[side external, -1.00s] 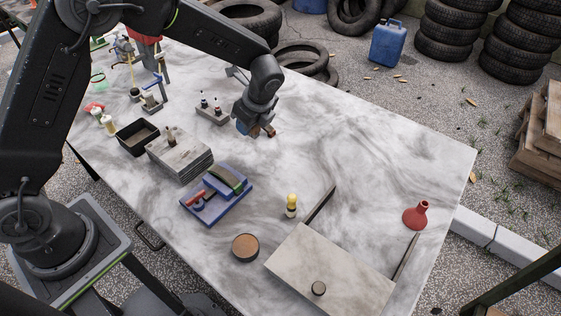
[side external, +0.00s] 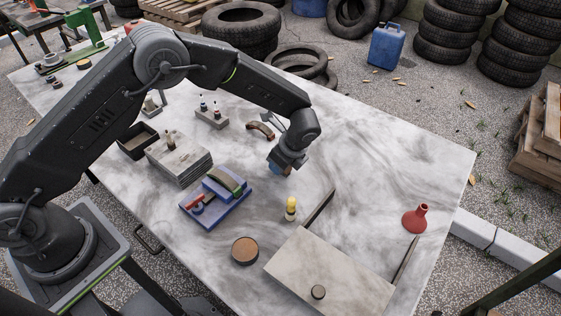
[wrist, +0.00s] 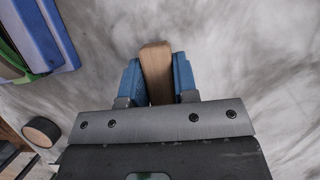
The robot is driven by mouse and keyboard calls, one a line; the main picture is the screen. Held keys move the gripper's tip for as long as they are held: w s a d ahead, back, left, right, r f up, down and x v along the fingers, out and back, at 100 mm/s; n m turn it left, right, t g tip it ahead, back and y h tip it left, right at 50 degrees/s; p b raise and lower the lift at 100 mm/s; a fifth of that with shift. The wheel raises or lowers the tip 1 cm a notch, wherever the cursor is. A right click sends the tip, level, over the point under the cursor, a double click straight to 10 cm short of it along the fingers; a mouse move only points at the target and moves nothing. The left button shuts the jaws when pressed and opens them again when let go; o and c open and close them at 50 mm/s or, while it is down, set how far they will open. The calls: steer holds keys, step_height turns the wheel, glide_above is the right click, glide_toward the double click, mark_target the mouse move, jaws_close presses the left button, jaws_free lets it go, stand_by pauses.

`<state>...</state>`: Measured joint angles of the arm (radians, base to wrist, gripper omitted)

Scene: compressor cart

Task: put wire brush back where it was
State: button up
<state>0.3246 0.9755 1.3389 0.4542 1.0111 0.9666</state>
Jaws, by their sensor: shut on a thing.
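My gripper (side external: 281,168) is over the middle of the marble-look table (side external: 365,160), pointing down. In the wrist view my gripper (wrist: 158,82) has its two blue fingers shut on a tan wooden piece (wrist: 157,68), which looks like the wire brush's handle. The wood juts out past the fingertips. No bristles show. In the side view the fingers hide most of the held piece, and I cannot tell how far it is above the table.
A brown curved piece (side external: 262,129) lies behind my gripper. A blue tray (side external: 208,216) with parts is at the left, near a stacked slab (side external: 185,160).

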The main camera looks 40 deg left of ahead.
steer(key=shift+f, duration=0.1)
steer(key=o, duration=0.9)
steer(key=v, duration=1.2)
steer(key=shift+r, duration=0.3)
